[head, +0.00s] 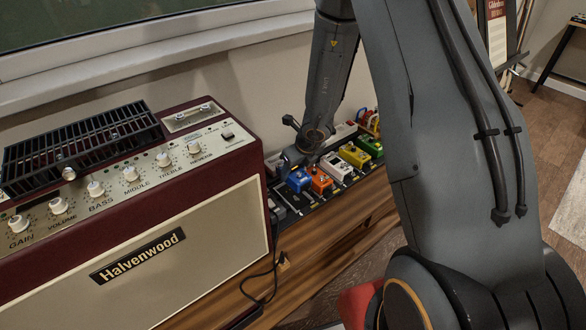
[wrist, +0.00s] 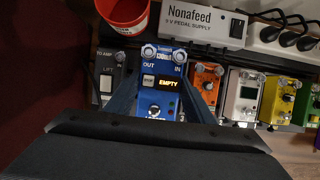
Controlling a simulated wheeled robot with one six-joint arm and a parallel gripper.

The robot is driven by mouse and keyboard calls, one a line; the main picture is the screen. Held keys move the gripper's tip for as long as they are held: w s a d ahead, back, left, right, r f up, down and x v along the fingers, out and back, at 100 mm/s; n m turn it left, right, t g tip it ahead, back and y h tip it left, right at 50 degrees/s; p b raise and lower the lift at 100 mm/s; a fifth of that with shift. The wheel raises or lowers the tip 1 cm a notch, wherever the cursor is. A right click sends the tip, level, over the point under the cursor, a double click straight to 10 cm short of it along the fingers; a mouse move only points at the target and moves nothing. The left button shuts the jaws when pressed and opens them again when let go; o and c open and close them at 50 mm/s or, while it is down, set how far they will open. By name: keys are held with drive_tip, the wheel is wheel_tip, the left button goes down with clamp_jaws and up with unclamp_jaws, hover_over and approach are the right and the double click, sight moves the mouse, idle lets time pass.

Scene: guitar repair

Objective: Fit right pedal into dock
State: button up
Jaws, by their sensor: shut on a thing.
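A blue pedal (wrist: 160,105) is between the fingers of my gripper (wrist: 160,78) in the wrist view, and the gripper is shut on it. The pedal also shows in the head view (head: 299,179), at the near left end of the pedal row. I cannot tell whether the pedal is seated or held just above the dock. The gripper body hides the pedal's lower part in the wrist view.
An orange pedal (wrist: 206,82) stands close on the right, followed by white (wrist: 243,95), yellow (wrist: 278,95) and green pedals. A dark grey pedal-like unit (wrist: 106,75) is on the left. A red cup (wrist: 124,14) and white power supply (wrist: 207,22) are behind. The amplifier (head: 140,200) stands left.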

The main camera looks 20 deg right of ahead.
drive_tip(key=shift+f, duration=0.15)
wheel_tip(320, 180, down, 4)
drive_tip(key=b, duration=0.5)
drive_tip(key=shift+w+f, duration=0.1)
drive_tip(key=shift+f, duration=0.1)
drive_tip(key=f+b, duration=0.1)
drive_tip(key=b, duration=0.2)
drive_tip(key=shift+f, duration=0.35)
drive_tip(key=shift+f+b, duration=0.6)
drive_tip(key=shift+b, duration=0.55)
idle(1.5)
drive_tip(key=o, duration=1.8)
drive_tip(key=shift+r+p, duration=4.05)
drive_tip(key=shift+p, duration=0.75)
